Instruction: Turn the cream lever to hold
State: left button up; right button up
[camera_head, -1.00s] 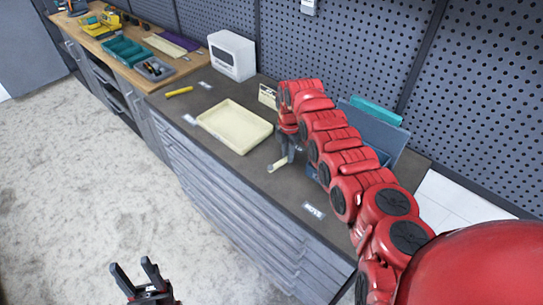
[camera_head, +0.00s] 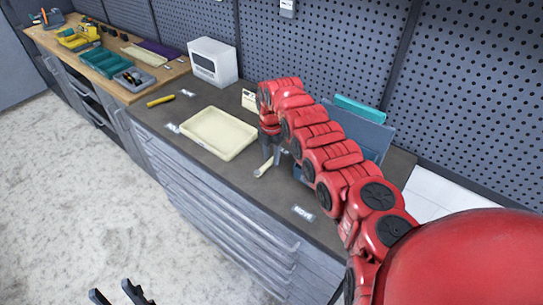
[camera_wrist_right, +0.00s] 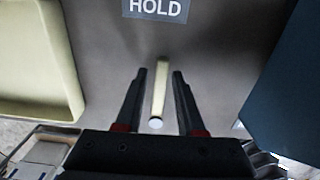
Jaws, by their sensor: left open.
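The cream lever (camera_head: 263,168) is a short bar on the dark bench top, just below my right gripper (camera_head: 270,153) in the head view. In the right wrist view the lever (camera_wrist_right: 160,88) lies between the two fingers of my right gripper (camera_wrist_right: 159,72), with a gap on each side. That gripper is open. The HOLD label (camera_wrist_right: 155,8) is on the bench top beyond the fingertips. The MOVE label (camera_head: 303,213) lies near the bench's front edge. My left gripper (camera_head: 115,291) is open and empty at the bottom edge of the head view, away from the bench.
A cream tray (camera_head: 218,134) lies left of the lever. A blue bin (camera_head: 358,130) stands on the right, partly hidden by my right arm. A white box (camera_head: 213,62) and yellow marker (camera_head: 160,101) are further left. A pegboard wall (camera_head: 350,50) closes the back.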

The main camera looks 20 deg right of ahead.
jog(key=shift+o, duration=0.6)
jog(key=shift+r, duration=0.15)
notch_tip(320, 180, up, 11)
jog(key=b, duration=0.4)
notch_tip(320, 180, up, 5)
send_over(271, 159)
jog(key=shift+s+r+p, duration=0.1)
jog(key=shift+r+p, duration=0.3)
jog(key=shift+r, duration=0.15)
